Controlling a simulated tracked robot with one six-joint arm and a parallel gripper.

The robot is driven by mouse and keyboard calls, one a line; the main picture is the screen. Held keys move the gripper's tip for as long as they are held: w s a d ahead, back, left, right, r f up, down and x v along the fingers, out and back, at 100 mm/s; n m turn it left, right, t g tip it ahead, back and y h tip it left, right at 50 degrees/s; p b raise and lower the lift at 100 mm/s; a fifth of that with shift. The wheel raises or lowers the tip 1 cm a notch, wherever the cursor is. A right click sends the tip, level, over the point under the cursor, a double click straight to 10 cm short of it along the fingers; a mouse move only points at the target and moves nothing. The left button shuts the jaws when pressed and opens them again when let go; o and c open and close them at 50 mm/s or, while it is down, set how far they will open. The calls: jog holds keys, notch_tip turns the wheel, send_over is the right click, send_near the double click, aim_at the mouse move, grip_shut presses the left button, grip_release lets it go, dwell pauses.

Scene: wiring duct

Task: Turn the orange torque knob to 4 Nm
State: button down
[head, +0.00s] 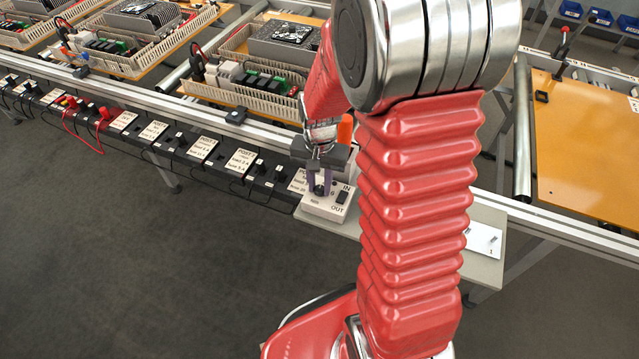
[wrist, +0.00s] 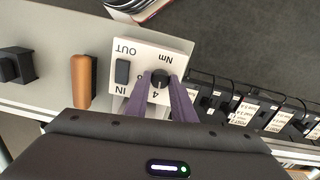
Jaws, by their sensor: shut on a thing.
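A white box (head: 325,209) sits on a grey shelf; it also shows in the wrist view (wrist: 147,53). It bears the printed words IN, OUT and Nm, and a dark rocker switch (wrist: 122,72). The knob (wrist: 160,78) on it looks dark, not orange, with a 4 printed beside it. Its pointer is too small to read. My gripper (wrist: 160,88) points down at the box, its two purple fingers closed on either side of the knob. In the head view my gripper (head: 320,184) hides most of the knob.
An orange handle (wrist: 83,80) and black blocks (wrist: 16,65) lie beside the box on the grey shelf (head: 489,268). A row of black sockets with white labels (head: 203,148) runs left along the rail. Trays with wired parts (head: 265,60) stand behind.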

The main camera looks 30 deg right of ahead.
aim_at(320, 188)
jog(key=shift+m, duration=0.5)
jog(key=c, duration=1.5)
grip_release()
notch_tip(320, 188, up, 14)
jog(key=shift+f, duration=0.1)
